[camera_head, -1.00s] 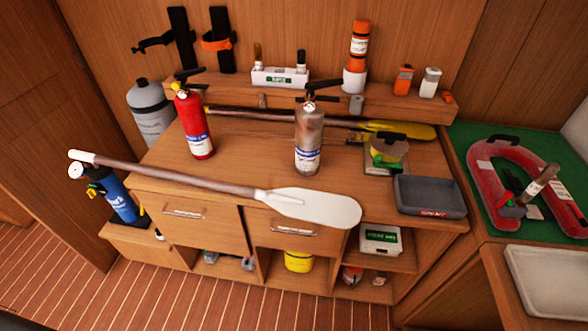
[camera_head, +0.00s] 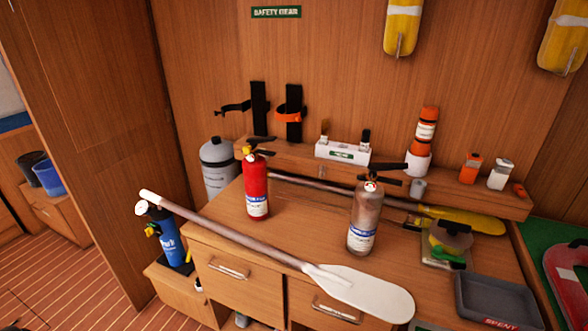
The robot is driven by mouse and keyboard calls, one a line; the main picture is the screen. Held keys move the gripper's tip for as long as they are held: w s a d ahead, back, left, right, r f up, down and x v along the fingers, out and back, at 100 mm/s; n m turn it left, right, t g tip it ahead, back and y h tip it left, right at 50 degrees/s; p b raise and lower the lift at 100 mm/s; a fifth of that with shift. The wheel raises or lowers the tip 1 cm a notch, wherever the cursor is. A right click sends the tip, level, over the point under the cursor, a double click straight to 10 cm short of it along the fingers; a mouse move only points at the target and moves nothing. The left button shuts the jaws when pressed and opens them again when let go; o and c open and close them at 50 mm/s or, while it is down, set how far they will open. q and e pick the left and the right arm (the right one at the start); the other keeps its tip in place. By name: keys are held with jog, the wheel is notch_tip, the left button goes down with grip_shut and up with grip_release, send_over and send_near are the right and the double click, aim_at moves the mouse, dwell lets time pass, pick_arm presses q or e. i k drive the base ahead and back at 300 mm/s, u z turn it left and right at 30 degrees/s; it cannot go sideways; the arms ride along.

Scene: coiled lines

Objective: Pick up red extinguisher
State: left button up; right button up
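The red extinguisher (camera_head: 256,188) stands upright on the wooden cabinet top, towards its left side. It has a black handle on top and a white and blue label low on its body. A silver extinguisher (camera_head: 364,220) stands upright to its right, apart from it. The white-bladed paddle (camera_head: 262,243) lies in front of both, along the front edge of the cabinet top. Neither of my grippers shows in the head view.
A grey cylinder (camera_head: 217,170) and a blue extinguisher (camera_head: 168,236) stand at the left of the cabinet. A yellow-bladed paddle (camera_head: 465,220) lies behind the extinguishers. A grey tray (camera_head: 492,300) is at the right. Striped floor (camera_head: 95,268) is open at the left.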

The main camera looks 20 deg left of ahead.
aim_at(255, 164)
jog(key=z, duration=1.55)
jog(key=k, duration=1)
jog(key=u, duration=0.95)
